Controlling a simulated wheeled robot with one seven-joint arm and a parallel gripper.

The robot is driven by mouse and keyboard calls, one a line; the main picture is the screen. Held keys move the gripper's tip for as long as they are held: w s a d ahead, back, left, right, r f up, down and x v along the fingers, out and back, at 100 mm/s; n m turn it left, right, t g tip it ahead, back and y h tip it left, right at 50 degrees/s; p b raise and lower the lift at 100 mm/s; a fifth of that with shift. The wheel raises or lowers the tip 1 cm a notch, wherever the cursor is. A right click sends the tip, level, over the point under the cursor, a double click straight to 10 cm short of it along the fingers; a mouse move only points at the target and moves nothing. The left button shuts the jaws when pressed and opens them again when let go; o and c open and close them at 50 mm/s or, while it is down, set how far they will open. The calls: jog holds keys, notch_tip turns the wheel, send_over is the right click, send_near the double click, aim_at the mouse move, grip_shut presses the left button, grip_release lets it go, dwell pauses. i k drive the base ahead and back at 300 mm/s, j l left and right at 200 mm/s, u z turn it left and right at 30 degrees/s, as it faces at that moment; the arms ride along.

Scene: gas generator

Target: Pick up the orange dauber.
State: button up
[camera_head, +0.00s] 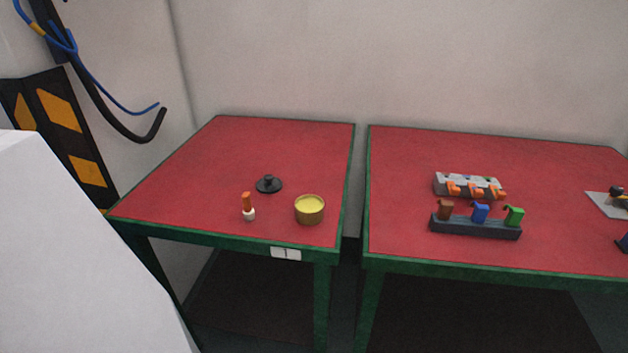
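The orange dauber (247,205) stands upright on the left red-topped table (200,160), near its front edge. It has an orange upper part and a white lower end. A round tin with yellow contents (310,209) stands to its right, apart from it. A small black lid with a knob (269,184) lies behind and slightly right of the dauber. My gripper is not in view.
A second red table (400,230) stands to the right across a narrow gap. It holds a grey block with orange parts (468,186) and a dark rack with brown, blue and green pieces (476,225). Cables (110,90) hang at upper left. The left table's back is clear.

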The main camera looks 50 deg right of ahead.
aim_at(249, 212)
jog(key=z, duration=0.3)
jog(key=u, duration=1.95)
jog(key=z, duration=1.95)
jog(key=i+j+u, duration=0.15)
jog(key=i+j, duration=0.15)
jog(key=j, duration=0.2)
jog(key=i+j+u, duration=0.15)
jog(key=i+j, duration=0.2)
jog(key=j, duration=0.15)
